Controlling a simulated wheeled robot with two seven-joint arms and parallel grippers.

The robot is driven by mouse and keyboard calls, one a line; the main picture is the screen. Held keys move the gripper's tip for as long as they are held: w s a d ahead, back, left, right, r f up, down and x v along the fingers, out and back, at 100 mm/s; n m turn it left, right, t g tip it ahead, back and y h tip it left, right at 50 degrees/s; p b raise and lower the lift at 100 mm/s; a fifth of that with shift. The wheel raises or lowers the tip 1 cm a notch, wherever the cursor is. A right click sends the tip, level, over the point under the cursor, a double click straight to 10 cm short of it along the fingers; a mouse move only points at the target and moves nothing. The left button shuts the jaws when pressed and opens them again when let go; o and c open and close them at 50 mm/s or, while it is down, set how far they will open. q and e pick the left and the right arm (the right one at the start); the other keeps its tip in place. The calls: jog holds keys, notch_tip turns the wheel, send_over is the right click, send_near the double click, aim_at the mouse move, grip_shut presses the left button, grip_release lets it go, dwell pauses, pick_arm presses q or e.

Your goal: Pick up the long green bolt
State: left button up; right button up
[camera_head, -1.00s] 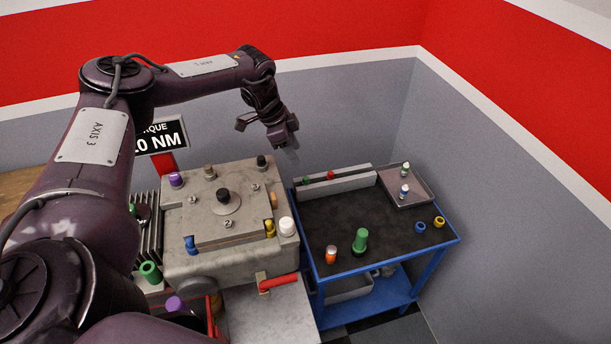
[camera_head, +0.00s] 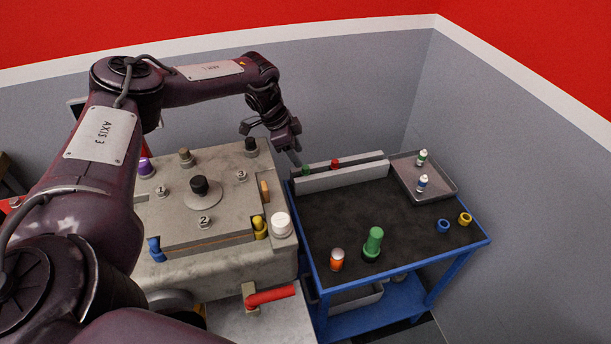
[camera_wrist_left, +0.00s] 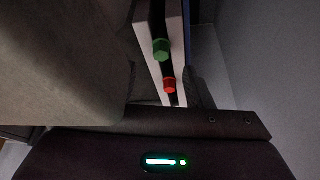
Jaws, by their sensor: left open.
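A green hex-headed bolt (camera_head: 306,170) sits in the slot between two pale rails at the back left of the cart, left of a red one (camera_head: 335,163). In the left wrist view the green head (camera_wrist_left: 161,49) and red head (camera_wrist_left: 170,85) show from above; their shanks are hidden between the rails. A taller green, round-topped piece (camera_head: 374,241) stands upright on the cart's dark top. My left gripper (camera_head: 277,143) is open and empty, above the rack's left end, apart from the bolts. My right gripper is not in view.
The grey machine block (camera_head: 205,230) with knobs and a white cap (camera_head: 281,224) stands close left of the cart. An orange piece (camera_head: 337,260), blue and yellow rings (camera_head: 443,225), and a tray (camera_head: 448,192) with two small bottles are on the cart. The mat's middle is clear.

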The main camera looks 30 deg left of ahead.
aim_at(305, 167)
pick_arm(q)
jog(key=x, duration=0.5)
jog(key=shift+w+f, duration=0.1)
jog(key=shift+f, duration=0.25)
jog(key=shift+c, duration=0.2)
grip_shut()
